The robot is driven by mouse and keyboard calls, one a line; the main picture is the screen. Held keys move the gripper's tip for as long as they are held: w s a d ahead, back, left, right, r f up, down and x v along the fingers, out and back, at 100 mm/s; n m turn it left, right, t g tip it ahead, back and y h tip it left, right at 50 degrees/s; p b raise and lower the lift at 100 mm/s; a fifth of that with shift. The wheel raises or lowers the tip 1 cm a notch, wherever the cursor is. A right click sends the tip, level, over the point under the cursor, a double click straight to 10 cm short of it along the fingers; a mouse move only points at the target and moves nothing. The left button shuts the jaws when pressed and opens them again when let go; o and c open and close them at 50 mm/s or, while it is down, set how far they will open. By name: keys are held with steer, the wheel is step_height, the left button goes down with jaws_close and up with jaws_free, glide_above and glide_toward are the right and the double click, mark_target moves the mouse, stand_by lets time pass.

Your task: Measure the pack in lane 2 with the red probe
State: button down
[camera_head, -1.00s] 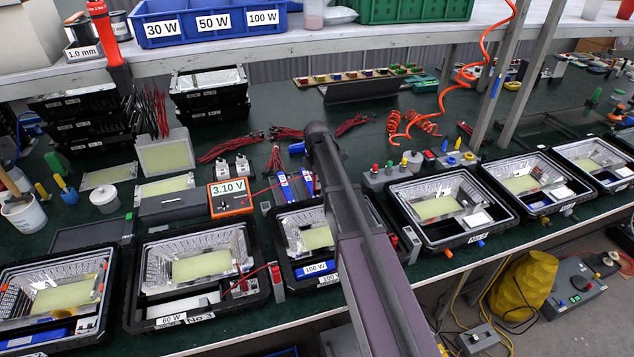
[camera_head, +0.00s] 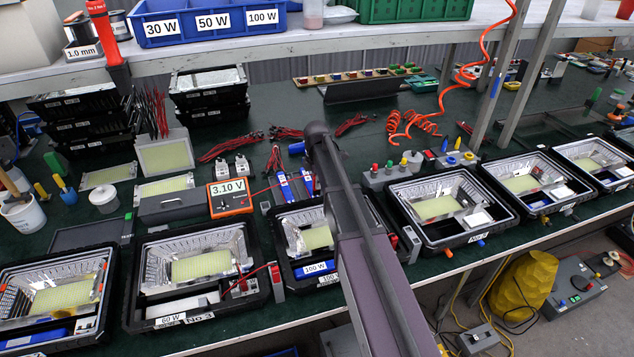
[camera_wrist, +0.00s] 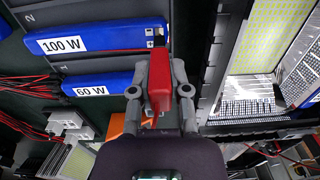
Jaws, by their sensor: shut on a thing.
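In the wrist view my gripper (camera_wrist: 160,90) is shut on the red probe (camera_wrist: 159,75). The probe's upper end is beside the terminal end of a blue pack marked 100 W (camera_wrist: 100,40); whether its tip touches is not clear. A grey strip beside this pack bears what looks like a 2. A second blue pack, marked 60 W (camera_wrist: 95,85), lies parallel below it. In the head view the packs (camera_head: 285,190) lie right of the orange meter (camera_head: 230,197), which reads 3.10 V. My gripper is hidden there behind my arm.
Open floodlight housings (camera_head: 440,207) line the bench's front edge; one lies close right of my gripper in the wrist view (camera_wrist: 225,60). Red leads (camera_wrist: 30,88) and white connectors (camera_wrist: 65,125) lie near the packs. Orange coiled hose (camera_head: 415,122) hangs at the back.

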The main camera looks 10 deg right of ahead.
steer(key=shift+f+b, duration=0.65)
steer(key=shift+b, duration=0.05)
stand_by(2.5)
steer(key=shift+r+p, duration=3.5)
steer(key=shift+p, duration=0.05)
